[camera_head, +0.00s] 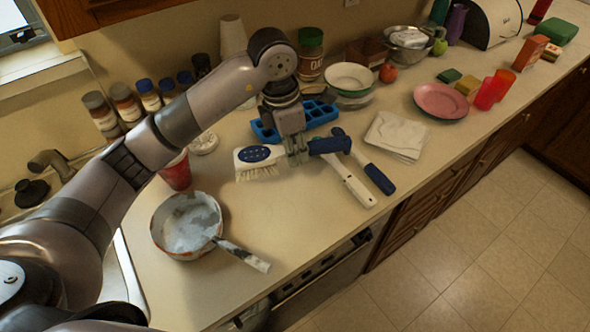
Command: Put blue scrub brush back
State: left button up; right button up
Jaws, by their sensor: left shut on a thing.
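A scrub brush (259,155) with a white body, a blue oval top and pale bristles pointing down is in the middle of the counter. My left gripper (297,158) reaches down from above and is shut on the right end of this brush. Its fingers partly hide that end. Whether the bristles touch the counter is hard to tell. My right gripper is not in view.
Just right of my gripper lie a blue-headed tool with a white handle (352,184) and a dark blue handle (379,179). A blue tray (322,115) is behind. A pan (186,225), a red cup (176,173) and a cloth (396,135) are nearby.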

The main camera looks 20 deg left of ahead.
pick_arm(q)
notch_tip(320, 180, down, 8)
jog(key=shift+r+p, duration=0.1)
jog(key=shift+p, duration=0.85)
jog(key=shift+f, duration=0.5)
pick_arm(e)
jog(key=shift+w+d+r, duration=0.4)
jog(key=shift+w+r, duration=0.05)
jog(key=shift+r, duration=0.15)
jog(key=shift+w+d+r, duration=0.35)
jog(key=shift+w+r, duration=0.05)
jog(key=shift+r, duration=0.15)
pick_arm(q)
jog(key=shift+f+b, duration=0.35)
jog(key=shift+b, duration=0.15)
jog(key=o, duration=1)
jog(key=shift+c, duration=0.2)
jog(key=shift+o, duration=0.4)
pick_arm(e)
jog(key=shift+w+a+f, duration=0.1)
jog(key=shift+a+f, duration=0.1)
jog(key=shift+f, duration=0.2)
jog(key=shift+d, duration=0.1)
